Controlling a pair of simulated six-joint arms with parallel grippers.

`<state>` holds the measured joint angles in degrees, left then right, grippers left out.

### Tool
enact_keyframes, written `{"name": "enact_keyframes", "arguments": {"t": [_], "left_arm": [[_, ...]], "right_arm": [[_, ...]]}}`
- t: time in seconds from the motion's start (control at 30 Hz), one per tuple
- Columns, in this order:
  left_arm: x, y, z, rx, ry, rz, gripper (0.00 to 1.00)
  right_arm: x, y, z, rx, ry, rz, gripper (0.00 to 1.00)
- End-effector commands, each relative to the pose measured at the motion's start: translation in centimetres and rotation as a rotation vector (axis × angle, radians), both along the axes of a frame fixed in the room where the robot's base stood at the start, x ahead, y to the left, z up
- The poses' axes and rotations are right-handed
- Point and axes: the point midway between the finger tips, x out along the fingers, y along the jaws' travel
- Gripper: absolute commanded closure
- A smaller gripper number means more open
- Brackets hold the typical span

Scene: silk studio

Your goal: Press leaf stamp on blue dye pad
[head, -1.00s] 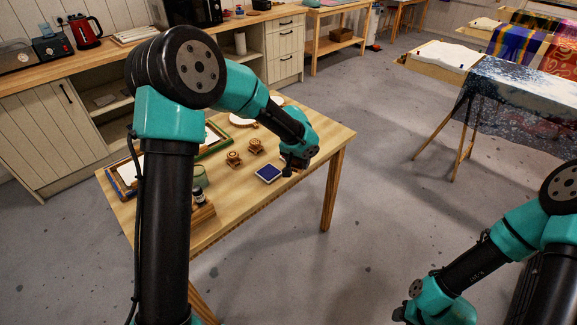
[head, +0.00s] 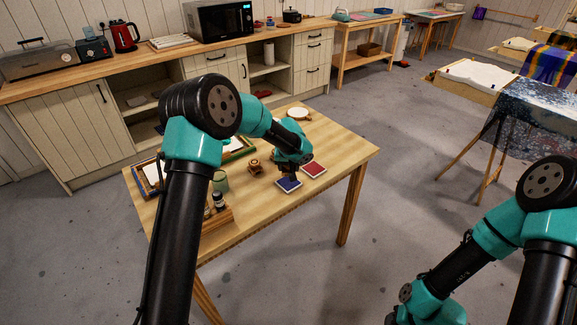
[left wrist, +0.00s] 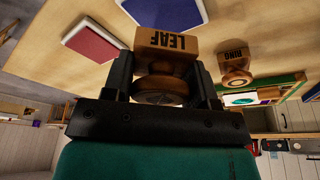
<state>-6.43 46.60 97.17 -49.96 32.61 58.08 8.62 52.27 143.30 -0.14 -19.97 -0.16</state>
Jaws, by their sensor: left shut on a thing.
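My left gripper (head: 291,174) is at the blue dye pad (head: 289,185) in the head view. In the left wrist view it is shut on the wooden leaf stamp (left wrist: 166,41), whose block reads LEAF and whose round handle lies between the fingers. The blue pad (left wrist: 165,9) shows just beyond the block, cut by the top edge. Whether the stamp's face touches the pad cannot be told. My right gripper is not clearly shown; its arm is at the lower right of the head view.
A red pad (head: 313,170) lies right of the blue one. A RING stamp (left wrist: 235,60) stands nearby. A green jar (head: 220,182), small bottles (head: 218,200) in a wooden holder and a frame (head: 148,175) are further left. The table's right end is clear.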

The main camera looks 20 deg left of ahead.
Motion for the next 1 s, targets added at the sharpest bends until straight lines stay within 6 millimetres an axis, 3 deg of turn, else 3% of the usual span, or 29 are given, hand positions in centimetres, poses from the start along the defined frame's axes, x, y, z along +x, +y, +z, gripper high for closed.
{"name": "enact_keyframes", "arguments": {"t": [0.63, 1.0], "left_arm": [[-0.1, 0.0, -3.5, 0.0, 0.002, -0.001, 0.63], [0.0, 0.0, -4.0, -0.001, 0.001, 0.0, 0.63]], "right_arm": [[0.0, 0.0, 0.0, 0.0, 0.0, 0.0, 0.57], [0.0, 0.0, 0.0, 0.0, 0.0, 0.0, 0.57]]}}
